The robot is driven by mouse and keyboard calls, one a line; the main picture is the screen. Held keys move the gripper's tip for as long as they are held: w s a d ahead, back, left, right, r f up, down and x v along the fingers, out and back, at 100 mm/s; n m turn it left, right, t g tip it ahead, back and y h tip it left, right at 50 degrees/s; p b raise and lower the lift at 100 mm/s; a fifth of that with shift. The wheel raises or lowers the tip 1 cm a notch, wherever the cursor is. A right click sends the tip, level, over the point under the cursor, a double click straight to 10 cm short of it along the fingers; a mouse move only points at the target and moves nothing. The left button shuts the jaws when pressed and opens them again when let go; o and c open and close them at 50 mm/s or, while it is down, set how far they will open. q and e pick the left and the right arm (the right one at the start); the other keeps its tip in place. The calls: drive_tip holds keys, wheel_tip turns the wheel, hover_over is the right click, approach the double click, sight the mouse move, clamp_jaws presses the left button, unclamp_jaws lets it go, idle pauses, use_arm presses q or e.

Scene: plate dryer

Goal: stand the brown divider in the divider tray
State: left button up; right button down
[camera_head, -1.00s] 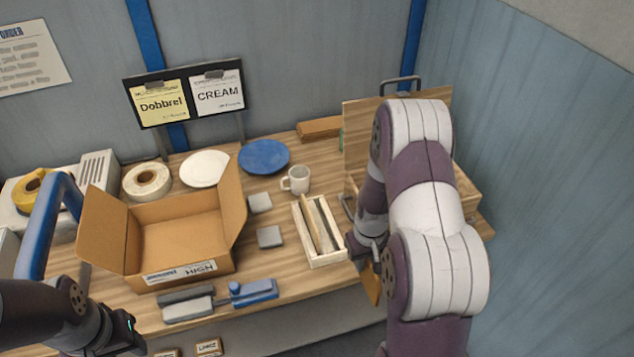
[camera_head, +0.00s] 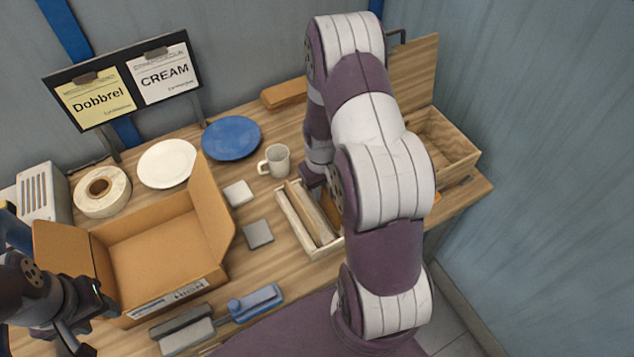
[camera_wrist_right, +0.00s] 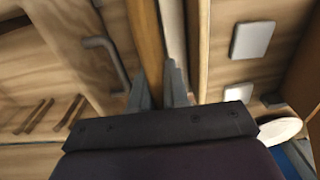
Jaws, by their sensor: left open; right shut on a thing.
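The divider tray (camera_head: 291,222) is a narrow pale wooden tray right of the cardboard box, with pale slats (camera_head: 308,208) standing lengthwise in it. My right gripper (camera_head: 316,182) is at the tray's right side, partly hidden by my right arm. It is shut on the brown divider (camera_head: 331,206), of which only a sliver shows in the head view. In the right wrist view the brown divider (camera_wrist_right: 146,40) runs between the fingers (camera_wrist_right: 158,88), close beside a pale strip; whether its lower edge is in the tray is hidden. My left gripper (camera_head: 82,318) is open and empty at lower left.
The open cardboard box (camera_head: 160,245) fills the left. Two grey squares (camera_head: 258,234), a white mug (camera_head: 275,161) and a blue plate (camera_head: 231,138) lie near the tray. An open wooden box (camera_head: 450,145) stands at right. A blue-grey tool (camera_head: 255,302) lies in front.

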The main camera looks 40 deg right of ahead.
sight(319, 203)
drive_tip(key=f, duration=0.1)
drive_tip(key=w+f+b, duration=0.1)
drive_tip(key=f, duration=0.1)
drive_tip(key=shift+w+b, duration=0.3)
drive_tip(key=shift+b, duration=0.1)
drive_tip(key=shift+f+b, duration=0.3)
drive_tip(key=shift+f, duration=0.1)
drive_tip(key=shift+s+f+b, duration=0.45)
drive_tip(key=shift+f+b, duration=0.25)
drive_tip(key=shift+b, duration=0.05)
drive_tip(key=shift+w+f, duration=0.2)
drive_tip(key=shift+w, duration=0.1)
drive_tip(key=c, duration=1)
unclamp_jaws()
drive_tip(key=shift+s+r, duration=0.1)
drive_tip(key=shift+s, duration=0.1)
drive_tip(key=shift+c, duration=0.2)
use_arm(q)
drive_tip(key=f, duration=0.2)
drive_tip(key=w+f, duration=0.1)
drive_tip(key=f, duration=0.1)
drive_tip(key=shift+f, duration=0.3)
drive_tip(key=shift+w, duration=0.1)
use_arm(e)
drive_tip(key=shift+w, duration=0.1)
wheel_tip(319, 203, up, 13)
drive_tip(key=shift+f+b, duration=0.15)
drive_tip(key=shift+b, duration=0.8)
use_arm(q)
drive_tip(key=shift+f, duration=0.95)
